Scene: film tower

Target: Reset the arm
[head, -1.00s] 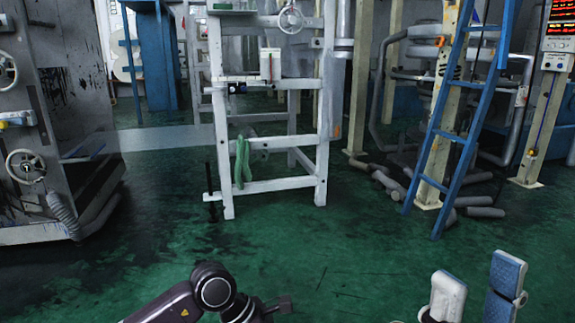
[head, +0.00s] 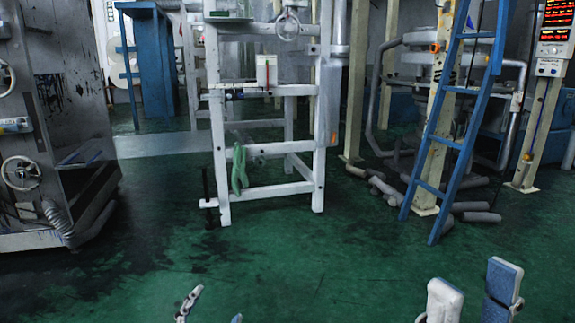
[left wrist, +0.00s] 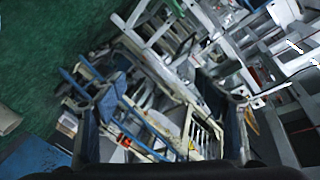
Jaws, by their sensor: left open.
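The task names no object, only my arm. In the head view, the fingertips of my left gripper (head: 214,306) show low at the bottom edge, left of centre, over green floor. They stand apart, with nothing visible between them. The rest of that arm is below the picture. In the left wrist view, the two blue-padded fingers of my left gripper (left wrist: 160,95) are spread, with only distant framework seen between them. My right gripper (head: 474,285) stands at the bottom right, its two pale, blue-padded fingers apart and empty.
A white frame (head: 219,160) with a green hanging hose or cloth (head: 239,168) stands mid-scene. A blue ladder (head: 465,140) leans at the right, with grey cylinders (head: 471,206) on the floor by it. A grey machine (head: 60,120) stands left. The near green floor (head: 290,270) is clear.

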